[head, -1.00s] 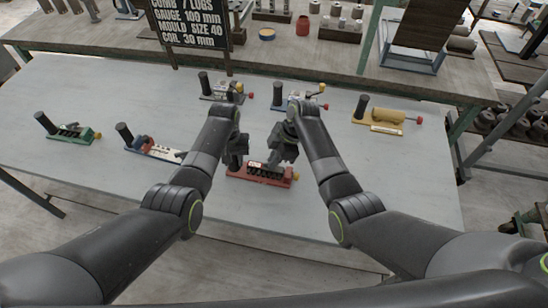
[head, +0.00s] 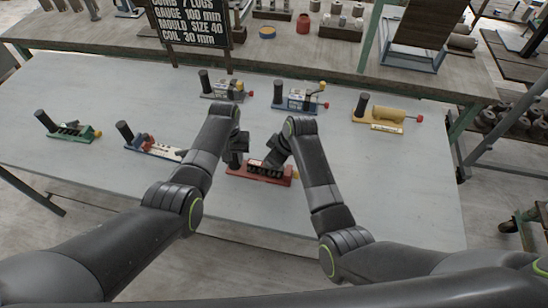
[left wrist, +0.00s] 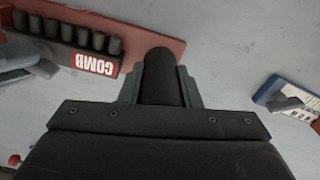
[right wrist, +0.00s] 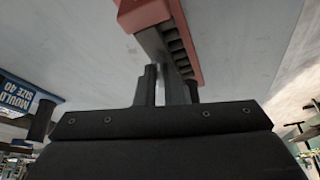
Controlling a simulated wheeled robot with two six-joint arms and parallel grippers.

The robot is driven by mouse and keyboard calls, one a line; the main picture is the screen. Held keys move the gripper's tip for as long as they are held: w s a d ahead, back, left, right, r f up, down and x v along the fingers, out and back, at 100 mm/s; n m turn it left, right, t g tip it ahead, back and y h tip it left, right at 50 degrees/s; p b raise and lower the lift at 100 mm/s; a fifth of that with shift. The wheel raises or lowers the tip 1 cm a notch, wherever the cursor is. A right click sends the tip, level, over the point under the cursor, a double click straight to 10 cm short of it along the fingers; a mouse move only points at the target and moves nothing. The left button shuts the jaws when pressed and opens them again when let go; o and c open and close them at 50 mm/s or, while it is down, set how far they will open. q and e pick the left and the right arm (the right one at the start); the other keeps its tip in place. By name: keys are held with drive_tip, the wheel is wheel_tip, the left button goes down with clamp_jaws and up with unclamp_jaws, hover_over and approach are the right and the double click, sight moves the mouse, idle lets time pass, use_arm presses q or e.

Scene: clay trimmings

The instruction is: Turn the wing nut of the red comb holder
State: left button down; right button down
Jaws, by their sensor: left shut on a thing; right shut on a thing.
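The red comb holder (head: 246,176) lies near the front middle of the table, with a row of dark teeth. It also shows in the left wrist view (left wrist: 128,27) and the right wrist view (right wrist: 143,12). My left gripper (head: 236,158) is shut on its upright black handle (left wrist: 160,78) at the left end. My right gripper (head: 276,158) is over the middle to right part of the holder. Its fingers (right wrist: 171,88) are closed around a narrow grey piece, apparently the wing nut, mostly hidden by the fingers.
A blue-and-red holder (head: 150,146) and a green holder (head: 72,132) stand to the left. Behind are a grey holder (head: 222,90), a blue holder (head: 297,102) and a yellow holder (head: 385,113). A black sign (head: 190,24) stands at the back.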

idle(0.3)
drive_tip(key=c, duration=1.5)
unclamp_jaws()
drive_tip(key=shift+c, duration=0.2)
drive_tip(key=shift+r, duration=0.1)
drive_tip(key=v, duration=1.1)
drive_tip(key=shift+s+r, duration=0.2)
drive_tip(key=shift+r, duration=0.15)
drive_tip(key=shift+d, duration=0.1)
